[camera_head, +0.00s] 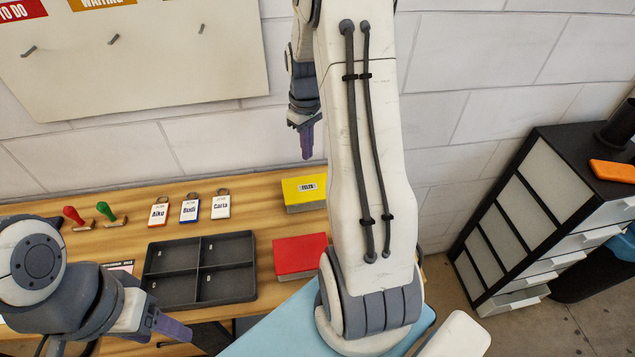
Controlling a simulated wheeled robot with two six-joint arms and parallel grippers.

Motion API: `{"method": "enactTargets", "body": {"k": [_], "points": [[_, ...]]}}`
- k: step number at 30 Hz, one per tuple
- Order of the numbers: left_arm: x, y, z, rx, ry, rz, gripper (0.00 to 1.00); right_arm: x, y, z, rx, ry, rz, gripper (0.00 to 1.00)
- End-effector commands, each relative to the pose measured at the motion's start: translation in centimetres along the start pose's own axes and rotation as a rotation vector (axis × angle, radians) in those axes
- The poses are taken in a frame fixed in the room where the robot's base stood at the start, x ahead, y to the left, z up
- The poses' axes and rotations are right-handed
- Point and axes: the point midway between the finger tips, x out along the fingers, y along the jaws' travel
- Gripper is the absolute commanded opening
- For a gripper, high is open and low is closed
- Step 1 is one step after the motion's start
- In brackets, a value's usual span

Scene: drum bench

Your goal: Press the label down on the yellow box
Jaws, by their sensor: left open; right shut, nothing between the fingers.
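The yellow box (303,200) stands on the wooden bench, left of my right arm, which may hide its right end. A small white label (307,187) with dark print shows on top of the box; I cannot tell whether it lies fully flat. My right gripper (307,150) is shut and empty, pointing down above the box and apart from it. My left gripper (185,330) is open and empty near the bench's front edge, below the dark tray.
A dark divided tray (150,262) and a red box (299,257) stand in front. Name tags Aiko (159,213), Budi (189,210) and Carla (222,206) lie behind the tray. Red (72,214) and green (105,210) stamps stand left. A drawer cabinet (545,215) is at right.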

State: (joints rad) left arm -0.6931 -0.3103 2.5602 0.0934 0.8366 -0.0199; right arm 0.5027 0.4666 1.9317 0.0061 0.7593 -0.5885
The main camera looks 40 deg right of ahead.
Motion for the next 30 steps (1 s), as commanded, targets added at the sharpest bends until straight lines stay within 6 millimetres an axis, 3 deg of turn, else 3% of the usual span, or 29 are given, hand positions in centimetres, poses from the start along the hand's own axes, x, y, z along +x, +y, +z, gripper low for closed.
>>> {"method": "enactTargets", "body": {"k": [8, 22, 30], "points": [[0.7, 0.1, 0.0, -0.020, 0.000, 0.000, 0.60, 0.6, -0.3, -0.3, -0.096, 0.011, 0.014, 0.00], [5.8, -0.3, 0.3, -0.016, 0.000, 0.000, 0.60, 6.3, -0.1, -0.2, -0.088, 0.010, 0.013, 0.00], [6.7, -0.4, 0.4, -0.015, 0.000, 0.000, 0.60, 7.4, 0.0, -0.2, -0.086, 0.011, 0.013, 0.00]]}}
